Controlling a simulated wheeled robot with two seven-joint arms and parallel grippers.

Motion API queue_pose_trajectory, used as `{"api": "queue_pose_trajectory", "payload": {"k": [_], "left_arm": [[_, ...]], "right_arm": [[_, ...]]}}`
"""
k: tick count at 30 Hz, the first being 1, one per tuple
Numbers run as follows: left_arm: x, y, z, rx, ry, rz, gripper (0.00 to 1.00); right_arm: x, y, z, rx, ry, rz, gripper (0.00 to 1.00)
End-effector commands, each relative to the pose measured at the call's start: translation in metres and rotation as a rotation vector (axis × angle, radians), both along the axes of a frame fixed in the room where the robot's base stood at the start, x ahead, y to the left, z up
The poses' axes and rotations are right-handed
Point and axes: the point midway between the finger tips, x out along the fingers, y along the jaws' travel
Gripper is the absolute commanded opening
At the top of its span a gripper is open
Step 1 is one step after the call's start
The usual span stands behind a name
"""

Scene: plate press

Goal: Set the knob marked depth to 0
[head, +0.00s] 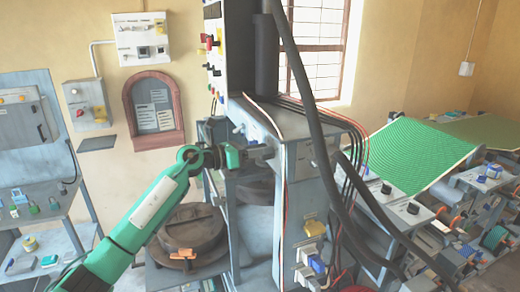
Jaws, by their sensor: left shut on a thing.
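My left arm reaches in from the lower left, and its dark left gripper (262,152) is at the side of the grey press housing (290,125). It is shut on a small knob there, mostly hidden by the fingers. The knob's marking and setting are too small to read, so I cannot tell whether it is the depth knob. A small blue knob (238,128) sits on the same housing, just up and left of the gripper. My right gripper is not in view.
A control panel (213,50) with red and black switches stands above the housing. Thick black hoses and cables hang to the right of the gripper. A round dark metal plate stack (192,238) stands below the arm. Green ribbed conveyors (415,150) lie at the right.

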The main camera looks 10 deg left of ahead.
Motion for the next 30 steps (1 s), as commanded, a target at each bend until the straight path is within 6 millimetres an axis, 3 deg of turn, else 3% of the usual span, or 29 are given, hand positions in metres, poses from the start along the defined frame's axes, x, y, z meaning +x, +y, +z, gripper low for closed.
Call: {"api": "queue_pose_trajectory", "payload": {"k": [18, 30], "left_arm": [[0.006, 0.004, -0.002, -0.287, 0.430, 0.002, 0.06], [0.008, 0.005, -0.006, -0.373, 0.555, 0.001, 0.06]], "right_arm": [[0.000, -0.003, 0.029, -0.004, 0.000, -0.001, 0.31], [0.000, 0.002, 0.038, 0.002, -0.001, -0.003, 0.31]]}}
